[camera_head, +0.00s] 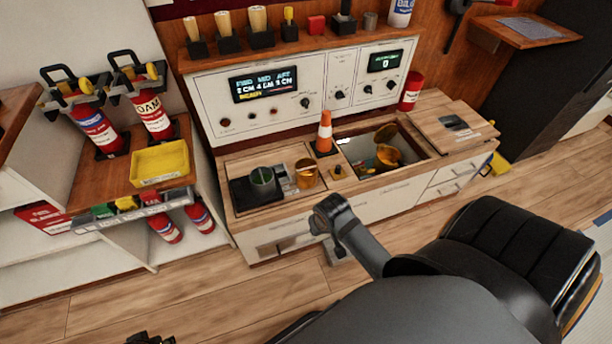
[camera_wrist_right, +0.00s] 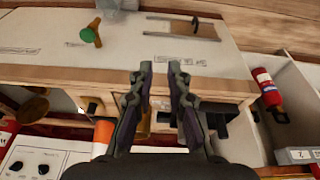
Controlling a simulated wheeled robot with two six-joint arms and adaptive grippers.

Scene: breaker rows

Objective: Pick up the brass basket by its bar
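Two more brass-coloured round pieces (camera_head: 387,155) lie in the open sink-like recess. I cannot tell which of these is the basket, and no bar shows clearly. My right arm reaches in from the lower right, its wrist in front of the counter. In the wrist view my right gripper (camera_wrist_right: 160,75) is open, with a gap between its fingers; a brass-coloured surface shows partly behind them. My left gripper (camera_head: 150,338) barely shows at the bottom edge.
An orange-white cone (camera_head: 325,133) stands between vessel and recess (camera_head: 352,150). A white control panel (camera_head: 300,95) rises behind the counter. Fire extinguishers and a yellow tray (camera_head: 159,163) are at left. A black padded seat (camera_head: 520,250) is at right. Wooden floor lies in front.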

